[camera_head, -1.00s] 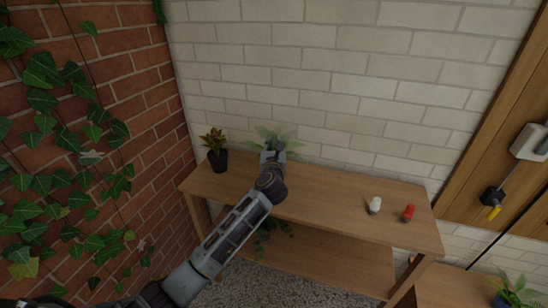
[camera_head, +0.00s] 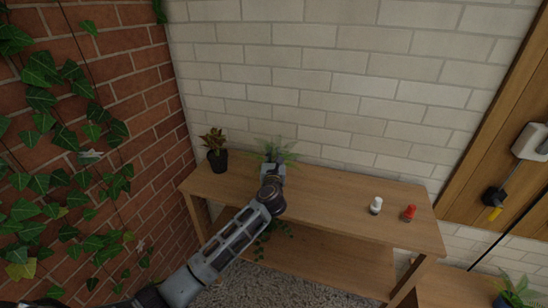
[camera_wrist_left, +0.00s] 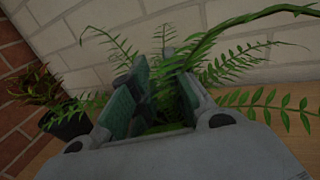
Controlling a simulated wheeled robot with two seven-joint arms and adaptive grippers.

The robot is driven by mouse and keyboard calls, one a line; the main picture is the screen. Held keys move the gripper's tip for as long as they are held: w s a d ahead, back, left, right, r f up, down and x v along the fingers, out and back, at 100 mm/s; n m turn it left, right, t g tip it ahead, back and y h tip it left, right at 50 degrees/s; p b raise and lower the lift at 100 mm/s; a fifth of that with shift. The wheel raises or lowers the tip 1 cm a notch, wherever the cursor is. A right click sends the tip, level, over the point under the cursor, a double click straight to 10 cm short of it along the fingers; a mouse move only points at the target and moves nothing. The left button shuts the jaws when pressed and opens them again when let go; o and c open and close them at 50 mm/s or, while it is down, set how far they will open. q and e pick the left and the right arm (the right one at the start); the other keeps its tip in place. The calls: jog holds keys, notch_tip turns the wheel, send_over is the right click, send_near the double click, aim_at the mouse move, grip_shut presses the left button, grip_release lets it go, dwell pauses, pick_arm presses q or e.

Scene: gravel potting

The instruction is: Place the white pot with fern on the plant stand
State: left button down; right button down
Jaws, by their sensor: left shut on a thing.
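The fern (camera_head: 278,149) shows as green fronds above the back part of the wooden plant stand (camera_head: 330,195). Its white pot is hidden behind my left gripper (camera_head: 272,170). My left gripper is shut on the potted fern. In the left wrist view, fern fronds (camera_wrist_left: 245,62) spread around and beyond the fingers of my left gripper (camera_wrist_left: 158,90). I cannot tell whether the pot touches the stand's top. My right gripper is not in view.
A dark pot with a reddish plant (camera_head: 216,158) stands on the stand's left end. A white bottle (camera_head: 376,205) and a red bottle (camera_head: 409,213) stand toward the right. The pale brick wall (camera_head: 300,80) rises behind. The top's middle is clear.

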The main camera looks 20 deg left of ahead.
pick_arm(q)
jog(key=c, duration=1.4)
grip_release()
jog(key=shift+r, duration=0.1)
jog(key=shift+v, duration=1.25)
jog(key=v, duration=0.4)
jog(key=shift+v, duration=2.75)
